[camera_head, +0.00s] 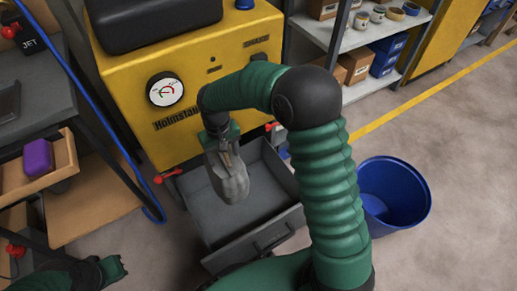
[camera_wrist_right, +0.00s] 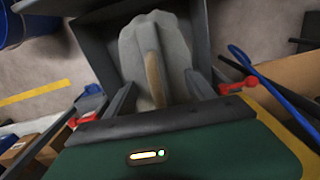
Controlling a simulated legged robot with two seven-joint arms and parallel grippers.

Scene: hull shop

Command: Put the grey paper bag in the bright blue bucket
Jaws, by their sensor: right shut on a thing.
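The grey paper bag (camera_head: 232,180) hangs from my right gripper (camera_head: 220,146), over the open grey drawer in the head view. In the wrist view, the bag (camera_wrist_right: 178,45) sits between the two dark fingers of the right gripper (camera_wrist_right: 158,95), which is shut on it. The bright blue bucket (camera_head: 416,219) stands on the floor to the right of my right arm, which hides its left edge. Its visible inside looks empty. My left gripper (camera_head: 114,268) is low at the left, away from the bag; its finger opening is unclear.
The open drawer (camera_head: 282,234) juts from the yellow machine (camera_head: 205,60). Shelving (camera_head: 340,42) with boxes stands behind. At the left are a bench with a purple item (camera_head: 38,157) in a tray and a blue hose (camera_head: 104,129). Floor around the bucket is clear.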

